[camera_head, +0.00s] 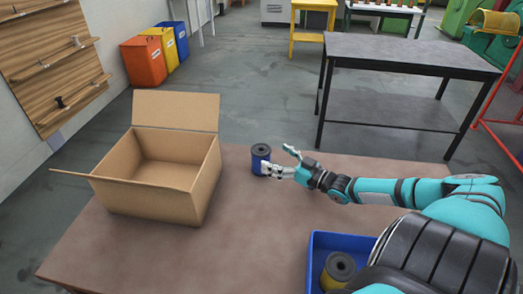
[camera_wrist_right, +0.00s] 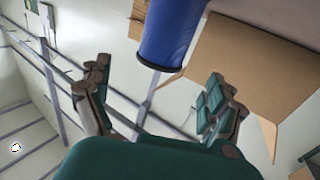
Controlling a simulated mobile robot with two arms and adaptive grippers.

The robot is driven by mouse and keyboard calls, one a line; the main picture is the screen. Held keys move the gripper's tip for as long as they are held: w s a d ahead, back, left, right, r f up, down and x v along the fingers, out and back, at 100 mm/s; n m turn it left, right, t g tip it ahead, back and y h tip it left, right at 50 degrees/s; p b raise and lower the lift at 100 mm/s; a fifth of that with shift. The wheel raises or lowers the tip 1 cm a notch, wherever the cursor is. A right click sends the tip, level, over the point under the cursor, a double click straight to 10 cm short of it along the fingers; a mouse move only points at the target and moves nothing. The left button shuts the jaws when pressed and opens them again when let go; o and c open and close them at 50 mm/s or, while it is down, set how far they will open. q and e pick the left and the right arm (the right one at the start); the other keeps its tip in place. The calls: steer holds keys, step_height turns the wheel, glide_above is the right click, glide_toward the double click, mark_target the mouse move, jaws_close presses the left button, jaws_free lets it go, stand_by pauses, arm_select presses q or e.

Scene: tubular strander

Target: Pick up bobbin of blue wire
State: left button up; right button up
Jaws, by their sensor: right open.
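The bobbin of blue wire (camera_head: 260,162) stands upright on the brown table, right of the cardboard box, with a dark top flange. My right gripper (camera_head: 279,160) is open and comes at it from the right. The lower fingers are at the bobbin's lower right side; I cannot tell whether they touch it. The upper finger is apart from it. In the right wrist view the blue bobbin (camera_wrist_right: 172,35) shows beyond the spread fingertips of my right gripper (camera_wrist_right: 157,88), roughly in line with the gap between them. My left gripper is not in view.
The open cardboard box (camera_head: 150,200) stands left on the brown table (camera_head: 240,240). A blue bin (camera_head: 318,250) at the front right holds a yellow bobbin (camera_head: 338,270). A dark metal table (camera_head: 410,55) stands behind. The tabletop between box and bin is clear.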

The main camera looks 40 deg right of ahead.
mark_target(264, 151)
steer(key=shift+w+a+f, duration=0.1)
steer(key=shift+w+f, duration=0.05)
steer(key=shift+w, duration=0.7)
steer(key=shift+w+a+b, duration=0.25)
steer(key=shift+w, duration=1)
steer(key=shift+w+a+b, duration=0.2)
steer(key=shift+w+b, duration=0.05)
steer(key=shift+w, duration=0.95)
steer(key=shift+c, duration=0.2)
steer(key=c, duration=1.4)
steer(key=shift+c, duration=0.6)
steer(key=shift+r, duration=0.2)
